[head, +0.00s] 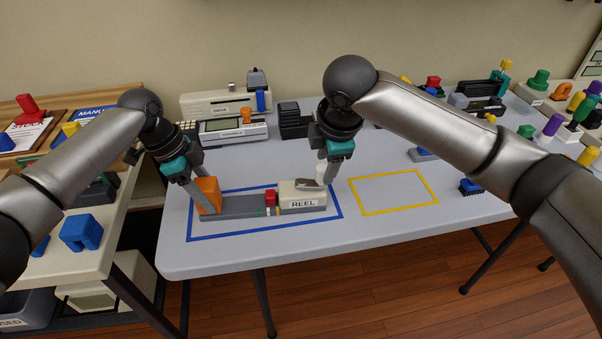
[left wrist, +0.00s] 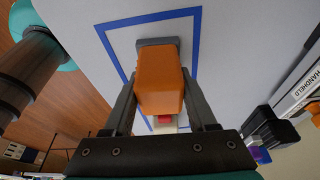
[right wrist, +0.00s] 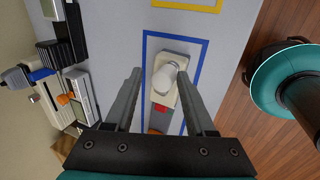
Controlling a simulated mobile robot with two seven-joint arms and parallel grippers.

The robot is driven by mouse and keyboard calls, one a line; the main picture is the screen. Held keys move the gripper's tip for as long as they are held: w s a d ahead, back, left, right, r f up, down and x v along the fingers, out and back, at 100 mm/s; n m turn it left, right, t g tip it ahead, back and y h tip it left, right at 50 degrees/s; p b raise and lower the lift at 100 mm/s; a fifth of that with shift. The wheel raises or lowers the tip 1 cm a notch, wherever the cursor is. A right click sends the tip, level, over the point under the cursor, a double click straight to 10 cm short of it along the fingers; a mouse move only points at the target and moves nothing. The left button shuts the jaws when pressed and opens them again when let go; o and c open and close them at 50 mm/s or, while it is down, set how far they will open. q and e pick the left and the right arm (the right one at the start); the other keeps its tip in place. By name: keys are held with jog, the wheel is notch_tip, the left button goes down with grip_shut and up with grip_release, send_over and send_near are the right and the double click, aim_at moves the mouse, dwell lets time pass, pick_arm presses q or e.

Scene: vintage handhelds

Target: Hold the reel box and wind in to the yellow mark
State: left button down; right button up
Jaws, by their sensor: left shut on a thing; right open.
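The reel box (head: 303,195) is cream with a "REEL" label and sits at the right end of a grey base (head: 238,207) inside a blue taped rectangle (head: 250,231). An orange block (head: 208,194) stands at the base's left end. My left gripper (head: 203,207) is shut on the orange block, also seen in the left wrist view (left wrist: 160,92). A red block (head: 270,197) with small coloured marks below it sits beside the reel box. My right gripper (head: 328,181) is open around a pale rounded knob (right wrist: 165,80) on the reel box; contact cannot be told. The yellow mark cannot be made out clearly.
An empty yellow taped rectangle (head: 393,209) lies right of the blue one. Several handheld devices stand along the table's back, including a grey one with an orange knob (head: 233,129). A side table at left holds a blue block (head: 81,232).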

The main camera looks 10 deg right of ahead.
jog(key=shift+r, duration=2.25)
jog(key=shift+w+a+r+g, duration=0.2)
jog(key=shift+r+g, duration=0.15)
jog(key=shift+g, duration=0.55)
jog(key=shift+a+r+g, duration=0.1)
jog(key=shift+r+g, duration=0.9)
jog(key=shift+g, duration=0.1)
jog(key=shift+f, duration=4.9)
jog(key=shift+c, duration=0.2)
grip_shut()
